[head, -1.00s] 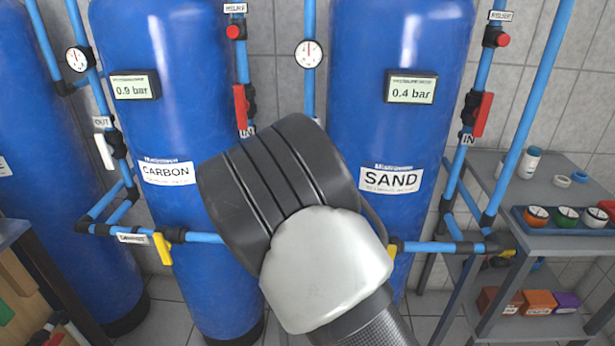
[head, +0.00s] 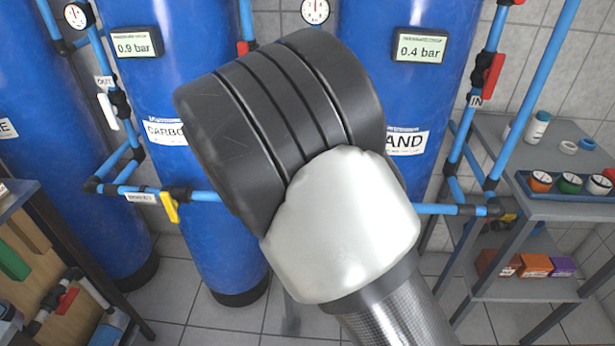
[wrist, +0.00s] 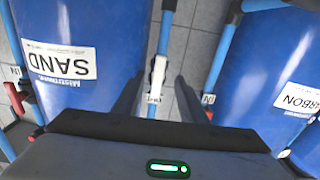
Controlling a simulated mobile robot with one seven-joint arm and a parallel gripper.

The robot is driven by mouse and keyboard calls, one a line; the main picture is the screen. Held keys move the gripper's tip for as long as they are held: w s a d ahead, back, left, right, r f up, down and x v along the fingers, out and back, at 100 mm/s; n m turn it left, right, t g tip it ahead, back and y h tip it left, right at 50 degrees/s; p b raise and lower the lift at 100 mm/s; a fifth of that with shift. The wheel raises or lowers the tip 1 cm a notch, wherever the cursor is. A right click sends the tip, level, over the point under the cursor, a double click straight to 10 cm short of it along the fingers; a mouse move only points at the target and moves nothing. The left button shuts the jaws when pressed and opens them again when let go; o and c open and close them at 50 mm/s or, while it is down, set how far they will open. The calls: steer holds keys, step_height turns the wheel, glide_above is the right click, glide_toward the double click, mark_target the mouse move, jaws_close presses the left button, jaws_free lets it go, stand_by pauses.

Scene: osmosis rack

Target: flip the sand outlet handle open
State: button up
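In the wrist view a white handle (wrist: 158,76) sits on the blue pipe between the SAND tank (wrist: 110,40) and the CARBON tank (wrist: 280,65). A small tag (wrist: 153,99), too small to read surely, is beside it. My gripper (wrist: 158,92) is open, with its two dark fingers on either side of the handle in the picture. I see no contact, and the depth between fingers and handle is unclear. In the head view the SAND tank (head: 400,85) is partly covered by my arm, which hides the white handle and my fingers.
A red handle (head: 492,75) is on the pipe right of the SAND tank. A yellow handle (head: 170,206) hangs on the low pipe by the CARBON tank. A grey shelf (head: 530,208) with gauges stands at the right; a bench (head: 15,195) at the left.

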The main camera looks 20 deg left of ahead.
steer(key=v, duration=0.8)
steer(key=shift+w, duration=0.1)
steer(key=w+d+r+m+g, duration=0.25)
steer(key=d+r+g, duration=0.4)
steer(key=d, duration=0.55)
steer(key=s+d+r+g+h, duration=0.2)
steer(key=s+d+g, duration=0.1)
steer(key=s+d, duration=0.7)
steer(key=s+d+r+g+h, duration=0.2)
steer(key=s+d+r+g, duration=0.1)
steer(key=s+d, duration=0.7)
step_height(320, 180, up, 19)
steer(key=p, duration=2)
steer(key=shift+w+a, duration=0.15)
steer(key=shift+a, duration=0.15)
steer(key=shift+t, duration=0.25)
